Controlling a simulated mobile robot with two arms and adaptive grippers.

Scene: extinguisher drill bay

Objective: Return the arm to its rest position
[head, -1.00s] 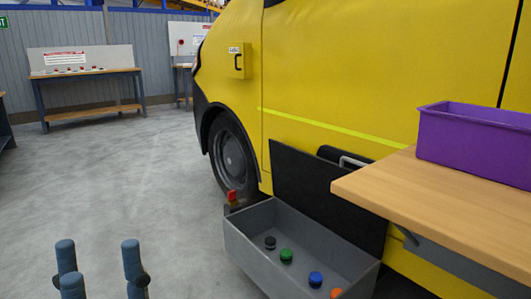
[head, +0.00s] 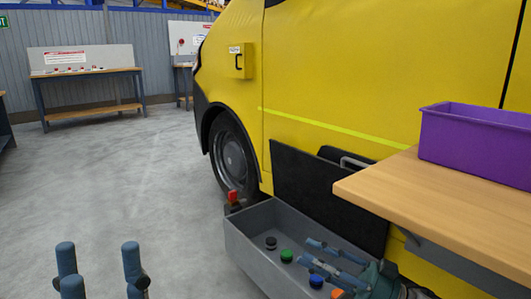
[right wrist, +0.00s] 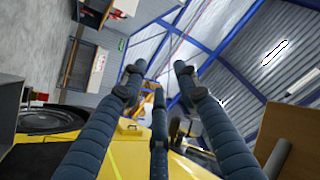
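My right gripper (head: 307,250) is at the lower right of the head view, over the grey open bin on the van's side, its fingers pointing left. Its three blue fingers are spread and empty in the right wrist view (right wrist: 158,77). The rest of my right arm is mostly out of view. My left gripper (head: 100,262) is at the bottom left of the head view, fingers up, spread apart with nothing between them, over the floor.
The grey bin (head: 246,249) holds black (head: 271,243), green (head: 287,256), blue (head: 316,281) and orange round pieces. A wooden shelf (head: 440,205) with a purple crate (head: 475,150) juts out at right. The yellow van (head: 340,70) stands behind. Floor at left is clear.

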